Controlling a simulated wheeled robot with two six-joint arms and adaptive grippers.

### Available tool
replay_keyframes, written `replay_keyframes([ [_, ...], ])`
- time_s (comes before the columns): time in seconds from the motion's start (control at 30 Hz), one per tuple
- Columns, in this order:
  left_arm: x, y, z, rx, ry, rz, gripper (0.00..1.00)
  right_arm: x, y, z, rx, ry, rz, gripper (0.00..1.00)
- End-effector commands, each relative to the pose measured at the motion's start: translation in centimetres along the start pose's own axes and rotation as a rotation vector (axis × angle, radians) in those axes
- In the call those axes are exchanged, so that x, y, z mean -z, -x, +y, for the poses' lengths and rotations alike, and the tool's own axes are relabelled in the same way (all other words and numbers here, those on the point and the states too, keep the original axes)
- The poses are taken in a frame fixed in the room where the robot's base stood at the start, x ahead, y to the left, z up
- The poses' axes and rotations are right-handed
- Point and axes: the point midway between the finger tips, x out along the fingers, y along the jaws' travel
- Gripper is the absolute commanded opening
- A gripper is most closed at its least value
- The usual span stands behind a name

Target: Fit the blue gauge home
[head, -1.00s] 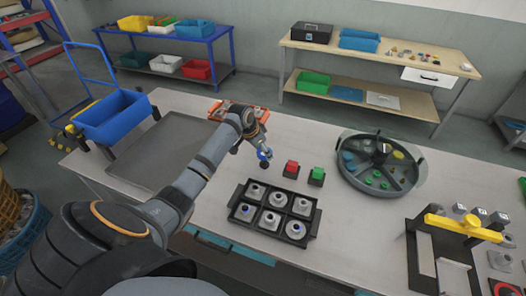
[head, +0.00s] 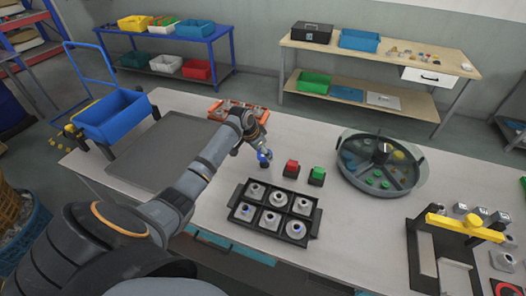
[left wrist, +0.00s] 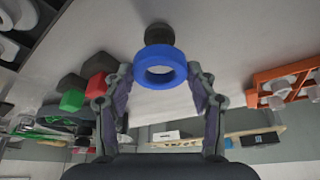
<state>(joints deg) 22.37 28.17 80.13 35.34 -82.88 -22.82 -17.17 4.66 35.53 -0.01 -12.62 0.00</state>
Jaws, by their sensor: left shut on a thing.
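The blue gauge (left wrist: 161,69) is a blue ring with a dark round end (left wrist: 158,34) beyond it in the left wrist view. My left gripper (head: 264,154) is shut on it, one finger on each side of the ring. In the head view the blue part (head: 265,156) shows at the fingertips, above the table, behind the black tray (head: 233,207). The tray's compartments hold grey blocks with round tops, some with blue centres. I cannot tell whether the dark end touches the table. My right gripper is not in view.
A red block (head: 291,167) and a green block (head: 316,176) on dark bases stand right of the gauge. A round divided tank (head: 418,186) is farther right, and a yellow-topped fixture (head: 465,228) at the front right. An orange rack (head: 217,108) stands behind my left arm.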

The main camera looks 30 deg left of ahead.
Motion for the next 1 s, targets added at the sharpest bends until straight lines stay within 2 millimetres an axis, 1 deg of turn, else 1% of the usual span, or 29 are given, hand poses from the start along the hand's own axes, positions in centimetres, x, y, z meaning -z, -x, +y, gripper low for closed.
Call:
replay_keyframes([
  [0.47, 0.01, -0.05, -0.01, 0.001, -0.001, 0.001, 0.15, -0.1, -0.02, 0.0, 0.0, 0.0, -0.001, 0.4],
  [1.0, -0.26, -0.73, -0.02, 0.001, -0.001, 0.002, 0.15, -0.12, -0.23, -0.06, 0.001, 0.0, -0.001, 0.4],
])
